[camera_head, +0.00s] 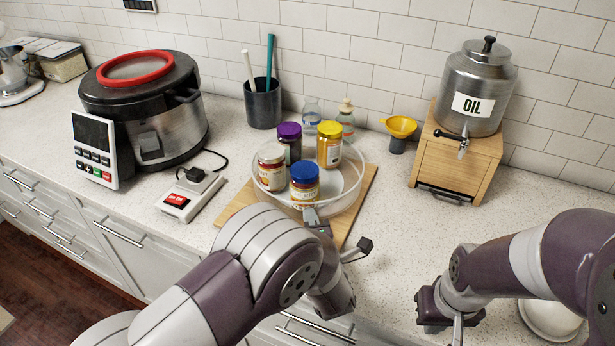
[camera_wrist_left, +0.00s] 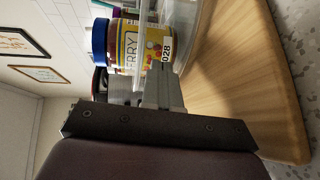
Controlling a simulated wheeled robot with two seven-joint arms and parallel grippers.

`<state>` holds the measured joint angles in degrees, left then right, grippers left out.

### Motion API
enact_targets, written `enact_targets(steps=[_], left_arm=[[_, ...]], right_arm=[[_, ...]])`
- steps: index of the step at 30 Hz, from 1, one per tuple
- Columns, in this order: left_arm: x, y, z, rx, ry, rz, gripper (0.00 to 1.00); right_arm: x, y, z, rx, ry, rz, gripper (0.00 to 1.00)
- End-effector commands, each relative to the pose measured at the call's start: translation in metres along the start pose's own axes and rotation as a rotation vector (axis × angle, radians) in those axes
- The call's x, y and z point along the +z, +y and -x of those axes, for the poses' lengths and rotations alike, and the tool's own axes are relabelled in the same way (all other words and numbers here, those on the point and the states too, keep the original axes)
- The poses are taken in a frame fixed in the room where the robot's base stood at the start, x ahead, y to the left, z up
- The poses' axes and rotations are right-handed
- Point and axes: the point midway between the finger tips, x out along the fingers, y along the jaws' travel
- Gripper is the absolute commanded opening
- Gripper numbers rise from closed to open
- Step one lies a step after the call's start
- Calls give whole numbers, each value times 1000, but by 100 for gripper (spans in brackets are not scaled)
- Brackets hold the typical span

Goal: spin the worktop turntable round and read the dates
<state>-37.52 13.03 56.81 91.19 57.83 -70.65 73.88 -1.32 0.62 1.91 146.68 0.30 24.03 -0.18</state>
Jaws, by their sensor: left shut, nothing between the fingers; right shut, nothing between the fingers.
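The clear round turntable (camera_head: 347,201) with a raised rim stands on a wooden board (camera_head: 232,214) on the worktop. It holds several jars: a purple-lidded jar (camera_head: 290,139), a yellow-lidded jar (camera_head: 329,150), a white-lidded jar (camera_head: 271,170) and a blue-lidded jar (camera_head: 304,188). My left gripper (camera_head: 311,216) is shut and empty at the turntable's front rim, just before the blue-lidded jar. My right gripper (camera_head: 457,325) is shut and empty, low over the front right.
A steel oil dispenser (camera_head: 474,90) on a wooden stand (camera_head: 455,165) is at the right. A yellow funnel (camera_head: 398,127), bottles and a dark utensil cup (camera_head: 263,104) stand behind. A large cooker (camera_head: 150,110) and a red-switched box (camera_head: 190,195) are at the left.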

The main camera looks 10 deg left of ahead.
Motion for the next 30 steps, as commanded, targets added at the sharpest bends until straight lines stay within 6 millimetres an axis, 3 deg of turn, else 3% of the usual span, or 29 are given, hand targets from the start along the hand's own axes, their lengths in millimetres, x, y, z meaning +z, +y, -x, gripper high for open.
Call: enact_targets(steps=[7,15,25,30], left_arm=[[0,-1,6,-1,-1,0,0],[-5,-4,32,0,-2,0,0],[-6,-5,36,0,0,0,0],[-4,-7,64,0,-6,0,0]], right_arm=[[0,0,0,0,0,0,0],[0,0,2,0,0,0,0],[0,0,1,0,0,0,0],[0,0,-3,0,0,0,0]])
